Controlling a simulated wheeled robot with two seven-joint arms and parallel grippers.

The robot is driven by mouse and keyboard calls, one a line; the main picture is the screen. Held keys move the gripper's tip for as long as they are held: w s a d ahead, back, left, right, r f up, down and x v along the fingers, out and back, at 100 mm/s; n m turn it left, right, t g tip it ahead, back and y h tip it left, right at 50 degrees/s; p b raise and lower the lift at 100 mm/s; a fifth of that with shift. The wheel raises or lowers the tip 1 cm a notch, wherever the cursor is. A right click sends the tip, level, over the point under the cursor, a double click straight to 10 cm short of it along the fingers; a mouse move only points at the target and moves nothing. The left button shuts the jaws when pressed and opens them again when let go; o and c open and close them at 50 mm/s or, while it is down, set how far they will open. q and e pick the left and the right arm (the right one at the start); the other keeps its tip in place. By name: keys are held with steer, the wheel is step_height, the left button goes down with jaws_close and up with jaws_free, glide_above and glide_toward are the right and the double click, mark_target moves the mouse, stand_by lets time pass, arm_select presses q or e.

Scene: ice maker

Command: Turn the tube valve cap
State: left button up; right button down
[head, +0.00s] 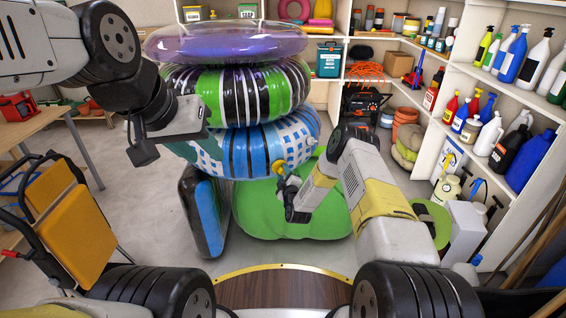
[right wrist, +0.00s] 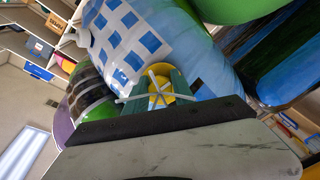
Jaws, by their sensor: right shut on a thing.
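The valve cap (right wrist: 158,88) is yellow with pale spokes across it, and sits on the side of the blue tube (head: 250,150) with a white and blue check patch. In the head view it is a small yellow spot (head: 280,170), mostly hidden by my gripper. My right gripper (head: 284,182) is at the tube's front right side, shut on the cap. In the right wrist view, its fingers (right wrist: 158,92) stand on both sides of the cap. My left gripper (head: 142,150) hangs left of the stacked tubes, apart from the cap; its jaws are unclear.
A striped green and black tube (head: 240,92) and a purple tube (head: 226,42) lie on top of the blue one. Below is a green cushion (head: 290,215), with a blue upright case (head: 203,215) beside it. Shelves with bottles (head: 480,120) line the right; an orange cart (head: 75,230) stands left.

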steer(key=m+g+y, duration=0.1)
steer(key=m, duration=0.3)
steer(key=m+y, duration=0.1)
steer(key=m, duration=0.1)
steer(key=m+g, duration=0.1)
steer(key=m, duration=0.1)
steer(key=shift+f+m+y, duration=0.1)
steer(key=shift+m+y, duration=0.2)
steer(key=shift+y, duration=0.1)
steer(key=m+y, duration=0.1)
steer(key=m, duration=0.3)
steer(key=shift+a+g+y, duration=0.15)
steer(key=shift+g+y, duration=0.25)
steer(key=m+y, duration=0.1)
steer(key=m, duration=0.2)
steer(key=shift+s+m+y, duration=0.1)
steer(key=shift+m+y, duration=0.2)
steer(key=shift+m, duration=0.1)
steer(key=c, duration=1.1)
jaws_free()
steer(key=shift+o, duration=0.2)
